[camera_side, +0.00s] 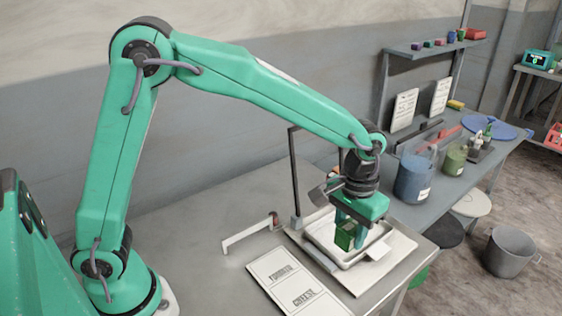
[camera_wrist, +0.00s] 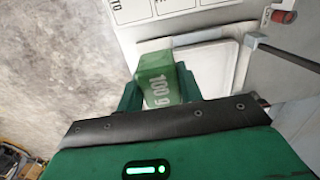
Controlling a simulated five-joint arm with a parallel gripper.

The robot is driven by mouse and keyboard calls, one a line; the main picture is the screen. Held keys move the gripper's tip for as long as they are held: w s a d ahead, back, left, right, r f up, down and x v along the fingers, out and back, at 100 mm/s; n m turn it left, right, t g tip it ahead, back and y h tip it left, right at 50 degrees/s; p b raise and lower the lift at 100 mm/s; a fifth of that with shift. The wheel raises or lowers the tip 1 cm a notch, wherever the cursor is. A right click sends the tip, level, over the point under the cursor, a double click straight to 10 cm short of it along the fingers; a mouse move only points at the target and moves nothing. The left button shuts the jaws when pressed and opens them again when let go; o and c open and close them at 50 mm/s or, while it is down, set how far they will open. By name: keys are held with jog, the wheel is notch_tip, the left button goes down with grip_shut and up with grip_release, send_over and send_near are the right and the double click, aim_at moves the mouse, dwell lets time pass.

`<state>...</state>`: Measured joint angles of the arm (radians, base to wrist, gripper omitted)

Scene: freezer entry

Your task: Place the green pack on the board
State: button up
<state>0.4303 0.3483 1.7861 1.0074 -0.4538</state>
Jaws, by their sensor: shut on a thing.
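The green pack (camera_side: 343,237) is held between the fingers of my gripper (camera_side: 357,213), above a shallow white tray (camera_side: 386,232) in the side view. In the wrist view the pack (camera_wrist: 156,68) shows a "100 g" marking, with a finger of my gripper (camera_wrist: 159,88) on either side of it. A white printed board (camera_side: 290,278) with framed words lies flat on the table, left of and in front of the tray. Part of it (camera_wrist: 138,22) shows at the top of the wrist view, beyond the pack. The pack's underside is hidden.
The tray sits on a pale base with a dark upright post (camera_side: 294,175) at its back. A white angled bracket (camera_side: 250,232) stands left of it. A blue jug (camera_side: 413,178) and a green jug (camera_side: 454,160) stand right. The table's left part is clear.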

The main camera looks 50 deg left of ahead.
jog(key=s+a, duration=0.4)
jog(key=s, duration=1.2)
send_over(271, 263)
notch_tip(271, 263, down, 8)
jog(key=shift+r, duration=0.1)
jog(key=shift+f, duration=2.05)
jog(key=shift+f, duration=0.15)
jog(key=o, duration=1)
jog(key=shift+r, duration=0.2)
